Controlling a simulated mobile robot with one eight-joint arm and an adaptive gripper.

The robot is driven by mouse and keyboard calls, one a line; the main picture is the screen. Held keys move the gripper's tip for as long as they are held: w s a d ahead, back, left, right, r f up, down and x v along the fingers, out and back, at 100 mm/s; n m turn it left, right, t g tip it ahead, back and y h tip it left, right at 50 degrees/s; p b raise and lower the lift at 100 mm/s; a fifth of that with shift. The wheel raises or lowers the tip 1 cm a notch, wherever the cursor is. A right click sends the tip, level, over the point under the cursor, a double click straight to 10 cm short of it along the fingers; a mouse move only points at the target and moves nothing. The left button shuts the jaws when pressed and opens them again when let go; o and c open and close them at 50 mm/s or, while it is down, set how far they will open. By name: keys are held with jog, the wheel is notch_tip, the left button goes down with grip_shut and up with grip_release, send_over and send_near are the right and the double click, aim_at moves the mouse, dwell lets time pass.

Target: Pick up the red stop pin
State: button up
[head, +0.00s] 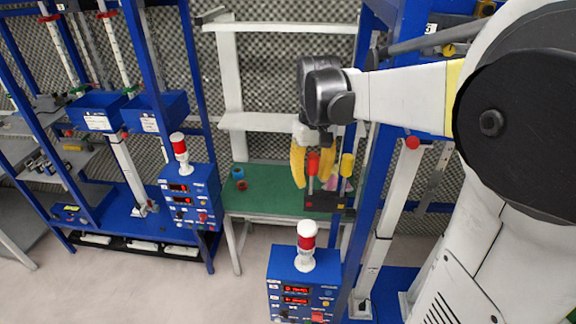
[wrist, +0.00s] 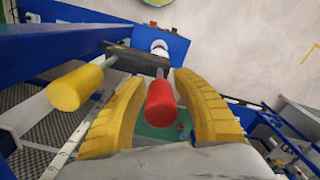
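The red stop pin (head: 313,164) stands upright beside a yellow pin (head: 347,164) in a dark block (head: 325,202) on the green table top. Below its red head is a thin metal shaft. My gripper (head: 314,179) points down over it, with one yellow finger on each side. In the wrist view the red stop pin (wrist: 160,103) lies between the two spread fingers of my gripper (wrist: 160,80). Gaps show beside the pin, and nothing is visibly clamped. The yellow pin (wrist: 75,88) is outside the left finger.
A blue upright post (head: 374,130) stands just right of the pins. Small red and teal parts (head: 239,178) lie on the green table (head: 265,195), left of my gripper. A blue control box with a beacon (head: 303,280) stands in front. White shelves (head: 250,121) are behind.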

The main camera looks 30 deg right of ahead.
jog(key=shift+a, duration=0.1)
grip_shut()
jog(key=shift+r, duration=0.15)
